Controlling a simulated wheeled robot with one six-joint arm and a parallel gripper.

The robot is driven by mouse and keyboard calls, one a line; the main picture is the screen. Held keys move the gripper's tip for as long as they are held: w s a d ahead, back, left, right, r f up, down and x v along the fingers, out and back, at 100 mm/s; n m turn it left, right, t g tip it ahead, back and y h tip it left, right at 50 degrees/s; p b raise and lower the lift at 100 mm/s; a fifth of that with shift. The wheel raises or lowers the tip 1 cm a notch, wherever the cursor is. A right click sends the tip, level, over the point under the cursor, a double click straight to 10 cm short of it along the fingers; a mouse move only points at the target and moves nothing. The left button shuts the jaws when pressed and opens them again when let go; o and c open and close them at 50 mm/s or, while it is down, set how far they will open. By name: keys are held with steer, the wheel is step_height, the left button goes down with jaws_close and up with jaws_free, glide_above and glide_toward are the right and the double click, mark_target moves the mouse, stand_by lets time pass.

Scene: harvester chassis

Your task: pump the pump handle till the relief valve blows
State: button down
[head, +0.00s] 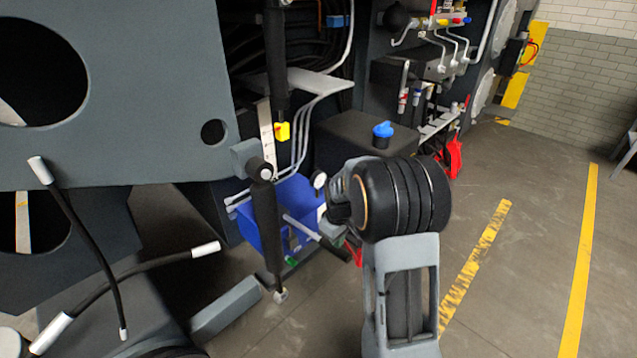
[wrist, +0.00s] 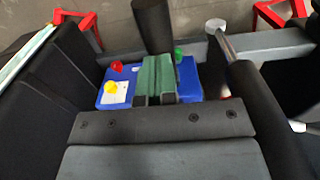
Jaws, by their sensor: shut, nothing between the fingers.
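The blue pump unit (head: 262,225) stands low beside the chassis, left of my gripper (head: 328,228). In the wrist view its blue body (wrist: 188,72) lies behind my gripper's green fingers (wrist: 157,78), which are together and empty. A pale rod (head: 300,227) with a black grip (head: 335,252) sticks out from the unit toward the lower right; it looks like the pump handle. A black cylinder just beyond the fingertips (wrist: 153,25) seems to be that grip; contact cannot be told. A yellow knob (wrist: 111,88), a red knob (wrist: 117,66) and a green knob (wrist: 179,53) show. I cannot tell which is the relief valve.
A black hydraulic cylinder (head: 266,225) hangs left of my arm, in front of the pump; it is close at right in the wrist view (wrist: 262,105). A round gauge (head: 319,181) and a blue-capped dark tank (head: 355,138) are behind. Open floor (head: 530,240) lies right.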

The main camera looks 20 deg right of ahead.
steer(key=shift+f, duration=0.1)
steer(key=shift+f+b, duration=4.1)
steer(key=shift+f, duration=1.9)
step_height(320, 180, up, 13)
steer(key=p, duration=1)
steer(key=shift+s+f, duration=0.15)
steer(key=shift+f, duration=0.15)
steer(key=shift+f+b, duration=4.5)
steer(key=shift+f, duration=1.75)
step_height(320, 180, up, 13)
steer(key=p, duration=1)
steer(key=shift+s+d+f, duration=0.1)
steer(key=shift+f, duration=0.1)
